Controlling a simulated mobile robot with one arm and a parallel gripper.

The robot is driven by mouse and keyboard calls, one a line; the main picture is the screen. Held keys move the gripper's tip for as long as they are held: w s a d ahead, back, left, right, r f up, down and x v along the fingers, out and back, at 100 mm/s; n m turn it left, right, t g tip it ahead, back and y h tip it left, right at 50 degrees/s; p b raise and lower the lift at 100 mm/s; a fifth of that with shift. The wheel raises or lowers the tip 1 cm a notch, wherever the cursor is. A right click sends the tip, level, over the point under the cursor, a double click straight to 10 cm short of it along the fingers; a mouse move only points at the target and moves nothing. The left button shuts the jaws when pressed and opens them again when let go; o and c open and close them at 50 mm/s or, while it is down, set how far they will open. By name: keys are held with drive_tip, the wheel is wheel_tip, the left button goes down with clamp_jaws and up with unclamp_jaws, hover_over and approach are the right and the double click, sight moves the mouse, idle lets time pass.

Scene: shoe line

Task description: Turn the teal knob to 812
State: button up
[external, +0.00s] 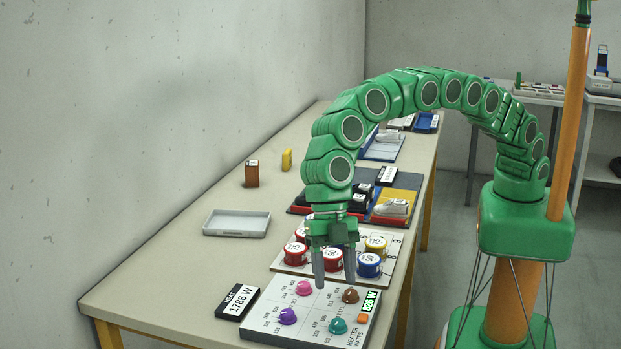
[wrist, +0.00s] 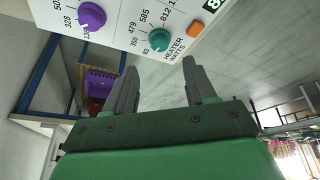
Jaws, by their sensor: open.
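The teal knob (external: 337,326) sits on the front right part of a white panel (external: 276,300) marked HEATER WATTS. It also shows in the wrist view (wrist: 159,40), ringed by printed numbers including 350, 479, 585 and 812. I cannot make out clearly which number its pointer faces. My gripper (external: 335,283) points down over the panel, its fingers apart and empty.
Pink (external: 304,288), brown (external: 350,296) and purple (external: 287,316) knobs and an orange button (external: 362,318) share the panel. A black sign (external: 238,301) reading 1786 W lies left of it. Red and blue round pieces (external: 369,265) stand behind. A grey tray (external: 237,223) sits farther left.

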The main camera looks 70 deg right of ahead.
sight(338, 321)
drive_tip(key=shift+x, duration=3.9)
clamp_jaws()
